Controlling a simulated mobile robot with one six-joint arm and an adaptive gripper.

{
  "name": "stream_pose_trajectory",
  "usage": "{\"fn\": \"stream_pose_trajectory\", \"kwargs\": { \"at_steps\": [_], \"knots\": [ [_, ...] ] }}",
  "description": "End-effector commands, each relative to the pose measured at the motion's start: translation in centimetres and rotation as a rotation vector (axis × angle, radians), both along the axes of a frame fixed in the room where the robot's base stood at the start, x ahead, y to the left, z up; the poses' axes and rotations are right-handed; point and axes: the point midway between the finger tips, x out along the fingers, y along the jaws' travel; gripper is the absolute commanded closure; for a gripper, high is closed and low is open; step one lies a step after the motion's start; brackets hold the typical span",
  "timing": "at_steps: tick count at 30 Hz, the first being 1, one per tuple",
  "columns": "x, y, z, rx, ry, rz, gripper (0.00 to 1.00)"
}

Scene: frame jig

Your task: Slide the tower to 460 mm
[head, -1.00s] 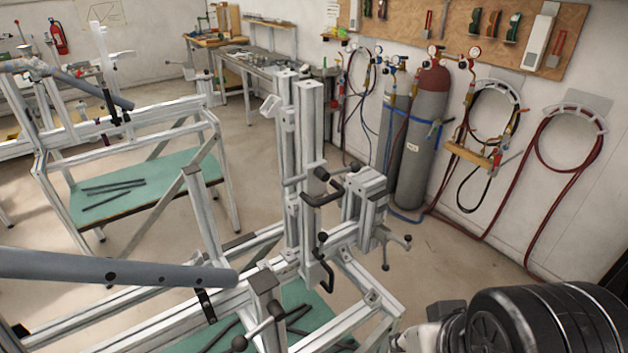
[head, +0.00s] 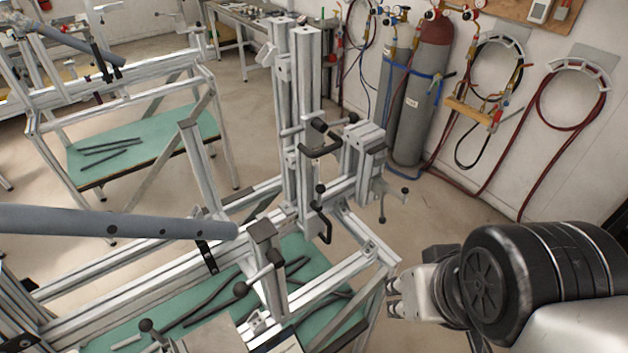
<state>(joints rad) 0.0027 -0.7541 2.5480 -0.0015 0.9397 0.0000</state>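The tower (head: 303,95) is a pair of upright aluminium profiles on the near frame jig, right of centre in the head view. It stands upright on the jig's rail (head: 344,196). Black handles (head: 321,142) sit on its front, with another black handle (head: 323,222) lower down. Any scale reading is too small to make out. My gripper (head: 391,297) is at the lower right, in front of and to the right of the jig, apart from the tower. Its fingers are small and partly hidden by my wrist, so their opening is unclear.
A grey tube (head: 110,222) lies across the jig at left. Clamp levers with black knobs (head: 240,289) stick up near the front. A second jig (head: 120,112) stands behind left. Gas cylinders (head: 422,95) and hoses line the right wall. Open floor (head: 450,215) lies right of the jig.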

Motion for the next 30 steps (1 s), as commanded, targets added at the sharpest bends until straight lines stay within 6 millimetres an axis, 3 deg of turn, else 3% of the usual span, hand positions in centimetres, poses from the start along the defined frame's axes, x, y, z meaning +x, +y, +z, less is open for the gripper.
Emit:
{"fn": "stream_pose_trajectory", "kwargs": {
  "at_steps": [14,23,30],
  "knots": [
    [0.0,0.1,-0.2,0.016,0.027,-0.011,0.69],
    [1.3,2.6,-2.6,0.281,0.385,-0.179,0.69],
    [4.0,5.0,-4.5,0.615,0.681,-0.380,0.69]
  ]
}}
